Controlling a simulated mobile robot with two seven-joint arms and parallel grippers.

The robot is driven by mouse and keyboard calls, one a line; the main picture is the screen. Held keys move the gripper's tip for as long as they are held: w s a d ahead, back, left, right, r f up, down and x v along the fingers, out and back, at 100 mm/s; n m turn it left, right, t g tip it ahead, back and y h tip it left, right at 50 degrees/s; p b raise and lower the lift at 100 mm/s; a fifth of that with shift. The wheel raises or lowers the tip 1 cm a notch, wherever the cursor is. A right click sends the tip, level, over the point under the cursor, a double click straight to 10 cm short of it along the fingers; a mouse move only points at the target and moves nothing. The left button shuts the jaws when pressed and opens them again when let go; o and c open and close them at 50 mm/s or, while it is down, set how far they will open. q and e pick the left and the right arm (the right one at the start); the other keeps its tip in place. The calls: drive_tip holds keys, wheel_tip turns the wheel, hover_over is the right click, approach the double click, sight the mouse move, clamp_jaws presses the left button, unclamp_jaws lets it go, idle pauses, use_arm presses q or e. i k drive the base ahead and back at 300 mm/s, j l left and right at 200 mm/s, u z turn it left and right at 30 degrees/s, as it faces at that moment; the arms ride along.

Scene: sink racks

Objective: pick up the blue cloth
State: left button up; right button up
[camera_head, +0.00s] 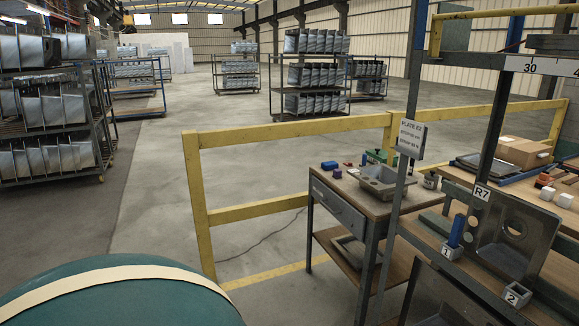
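A small blue item (330,165), which may be the blue cloth, lies at the back left of the wooden-topped workbench (350,189). It is too small to tell whether it is fabric. A smaller purple-blue block (337,173) lies just in front of it. A taller blue object (457,231) stands in a grey holder marked 1 (452,251) on the near right rack. Neither of my grippers is in view.
The near rack (495,125) holds a tilted sink (512,235). A teal rounded surface (120,295) fills the lower left.

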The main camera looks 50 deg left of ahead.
sight(331, 165)
drive_tip(key=u, duration=1.5)
drive_tip(key=i+z, duration=0.15)
drive_tip(key=z, duration=0.55)
drive_tip(key=i+j+z, duration=0.7)
drive_tip(key=j, duration=0.25)
drive_tip(key=i+j+z, duration=0.1)
drive_tip(key=j, duration=0.25)
drive_tip(key=i+j+z, duration=0.1)
drive_tip(key=j, duration=0.25)
drive_tip(key=i+j+z, duration=0.1)
drive_tip(key=j, duration=0.25)
drive_tip(key=i, duration=0.05)
